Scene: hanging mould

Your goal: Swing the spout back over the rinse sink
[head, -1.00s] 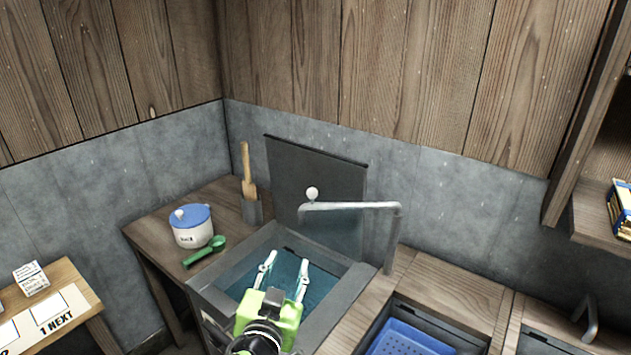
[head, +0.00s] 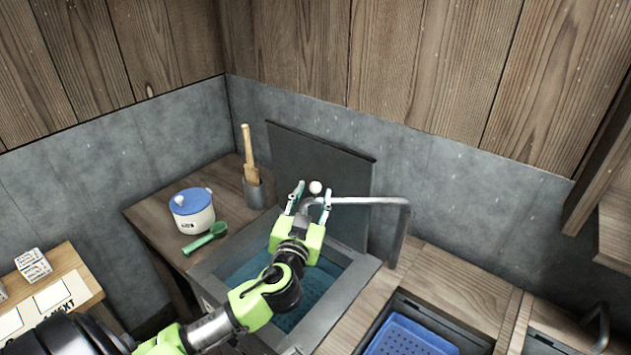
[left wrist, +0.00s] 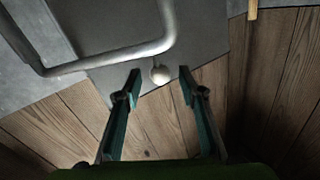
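The spout (head: 362,201) is a grey metal pipe. It rises at the back right corner of a dark sink (head: 355,287) holding bluish water, and its arm reaches left over the back of that sink. A pale round knob (head: 315,187) is at its free end. My left gripper (head: 312,198) is open at the knob. In the left wrist view the knob (left wrist: 160,74) appears between the two fingertips (left wrist: 159,78), with a gap on each side, and the pipe (left wrist: 110,58) bends behind it. My right gripper is out of view.
A dark upright panel (head: 320,160) stands behind the sink. A blue-lidded pot (head: 193,212), a green scoop (head: 205,238) and a holder with a wooden tool (head: 251,160) are on the left counter. A blue perforated tray (head: 405,337) sits in a basin at right.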

